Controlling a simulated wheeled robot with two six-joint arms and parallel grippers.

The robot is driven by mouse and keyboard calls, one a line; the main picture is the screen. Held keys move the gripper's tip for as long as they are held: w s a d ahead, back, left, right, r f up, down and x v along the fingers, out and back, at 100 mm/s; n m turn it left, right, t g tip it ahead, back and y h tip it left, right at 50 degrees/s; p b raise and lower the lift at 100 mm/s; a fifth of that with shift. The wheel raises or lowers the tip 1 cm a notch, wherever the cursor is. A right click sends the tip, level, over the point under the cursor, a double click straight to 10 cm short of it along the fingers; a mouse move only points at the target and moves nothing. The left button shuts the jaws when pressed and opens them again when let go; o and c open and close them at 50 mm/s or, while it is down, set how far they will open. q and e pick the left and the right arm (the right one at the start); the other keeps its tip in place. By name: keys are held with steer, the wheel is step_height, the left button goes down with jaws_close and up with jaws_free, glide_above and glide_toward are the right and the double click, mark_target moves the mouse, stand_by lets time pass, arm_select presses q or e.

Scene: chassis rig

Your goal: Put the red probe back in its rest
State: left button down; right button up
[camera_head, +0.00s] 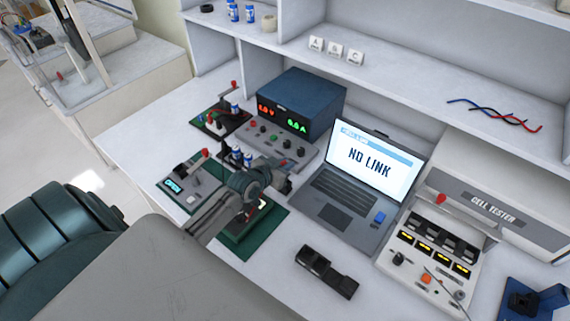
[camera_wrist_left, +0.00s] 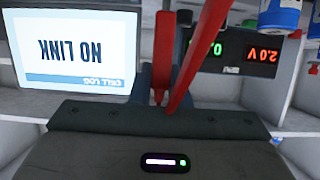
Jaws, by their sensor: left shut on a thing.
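My left gripper (camera_head: 274,176) reaches in from the lower left, above the green board (camera_head: 267,232) in the head view. It is shut on the red probe (camera_wrist_left: 196,62), seen as a long slanting red shape close to the left wrist camera. A second, upright red shape (camera_wrist_left: 161,55) stands beside it; I cannot tell whether it is part of the probe or its lead. In the head view the probe is mostly hidden by the gripper. A black holder-like block (camera_head: 326,272) lies on the bench right of the board; I cannot tell if it is the rest. My right gripper is not in view.
A laptop (camera_head: 345,212) reading NO LINK and a blue power supply (camera_head: 300,102) stand behind. A small meter (camera_head: 185,187) lies left of the gripper. The cell tester panel (camera_head: 430,252) and a blue fixture (camera_head: 538,301) are at right. Bench around the black block is clear.

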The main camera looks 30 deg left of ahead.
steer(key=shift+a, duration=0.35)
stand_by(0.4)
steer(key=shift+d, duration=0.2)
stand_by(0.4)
arm_select(q)
steer(key=shift+f, duration=0.35)
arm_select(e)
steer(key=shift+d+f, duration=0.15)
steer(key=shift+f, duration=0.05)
